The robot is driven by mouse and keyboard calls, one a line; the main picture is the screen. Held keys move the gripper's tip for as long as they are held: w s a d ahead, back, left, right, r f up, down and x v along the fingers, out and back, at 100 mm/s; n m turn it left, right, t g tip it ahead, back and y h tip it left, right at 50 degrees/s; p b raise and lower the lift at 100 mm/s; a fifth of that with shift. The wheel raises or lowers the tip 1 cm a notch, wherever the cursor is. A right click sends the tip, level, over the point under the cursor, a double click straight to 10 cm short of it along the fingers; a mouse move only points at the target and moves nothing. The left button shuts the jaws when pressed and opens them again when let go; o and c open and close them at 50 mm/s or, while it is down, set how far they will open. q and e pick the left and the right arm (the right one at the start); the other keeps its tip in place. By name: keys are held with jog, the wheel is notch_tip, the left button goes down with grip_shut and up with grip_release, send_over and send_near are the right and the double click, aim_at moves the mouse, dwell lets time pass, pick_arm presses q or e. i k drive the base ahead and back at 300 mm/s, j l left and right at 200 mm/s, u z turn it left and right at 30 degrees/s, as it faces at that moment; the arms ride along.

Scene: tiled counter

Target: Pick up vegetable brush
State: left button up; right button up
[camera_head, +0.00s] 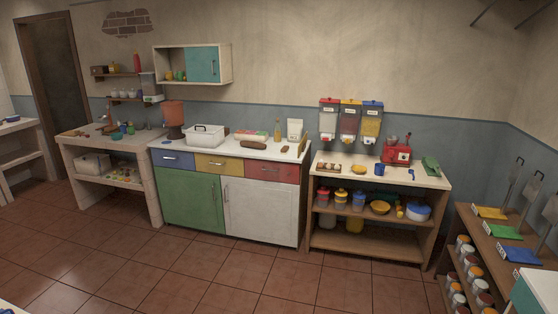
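I cannot pick out the vegetable brush for sure at this distance. A long brown item (254,145) lies on the white top of the coloured cabinet (225,151). A smaller brown item (285,149) lies on the same top, close to its right end. Either shape is too small to name with certainty. Neither of my grippers is in view.
A white lidded box (204,135) and a red-brown container (173,118) stand on the cabinet's left part. A sink bench (82,146) is to the left, an open shelf unit (425,180) to the right. The tiled floor (200,270) before them is clear.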

aim_at(285, 149)
jog(key=i+l, duration=0.15)
jog(key=i, duration=0.45)
jog(key=i+l, duration=0.2)
jog(key=i, duration=0.4)
jog(key=i+l, duration=0.15)
jog(key=i, duration=0.45)
jog(key=i+j, duration=1.3)
jog(key=k+j, duration=0.1)
jog(key=j, duration=0.25)
